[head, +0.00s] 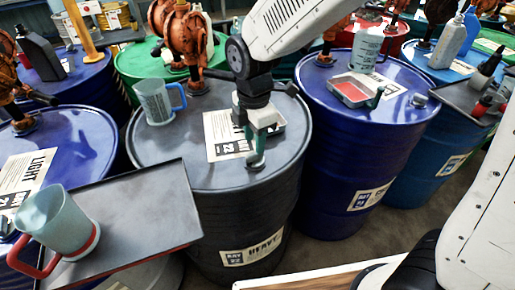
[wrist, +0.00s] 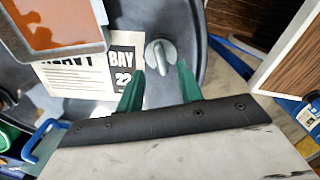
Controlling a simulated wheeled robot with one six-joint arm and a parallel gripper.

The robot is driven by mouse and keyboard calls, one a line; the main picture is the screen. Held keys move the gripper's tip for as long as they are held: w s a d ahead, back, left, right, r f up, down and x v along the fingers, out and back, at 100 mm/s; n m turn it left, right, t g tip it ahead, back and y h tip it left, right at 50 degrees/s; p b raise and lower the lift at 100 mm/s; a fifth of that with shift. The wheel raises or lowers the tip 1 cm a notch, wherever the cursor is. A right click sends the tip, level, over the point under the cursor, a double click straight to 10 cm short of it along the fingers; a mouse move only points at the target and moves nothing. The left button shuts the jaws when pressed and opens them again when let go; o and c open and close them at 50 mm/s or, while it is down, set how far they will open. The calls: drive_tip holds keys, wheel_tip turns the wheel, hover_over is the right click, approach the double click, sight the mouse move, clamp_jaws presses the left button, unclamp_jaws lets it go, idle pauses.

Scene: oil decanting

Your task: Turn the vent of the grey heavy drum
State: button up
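The grey heavy drum (head: 180,160) stands in the middle of the head view, with a HEAVY BAY 22 label on its side and a paper on its lid. Its vent (wrist: 160,52), a round grey cap with a raised bar, shows in the wrist view near the lid's rim. My gripper (head: 256,160) is over the front right of the lid. In the wrist view its green fingers (wrist: 160,78) are apart with nothing between them, and the vent lies just beyond the tips, between their lines. In the head view the gripper hides the vent.
A tray with orange-brown liquid (wrist: 55,22) and a mug with a blue handle (head: 153,103) stand on the same lid. A dark tray (head: 140,215) with a red-handled mug (head: 55,218) is at front left. A blue drum (head: 345,160) stands close on the right.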

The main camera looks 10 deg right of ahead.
sight(254, 152)
wheel_tip(254, 152, down, 4)
drive_tip(key=shift+f, duration=0.1)
drive_tip(key=shift+a, duration=0.1)
clamp_jaws()
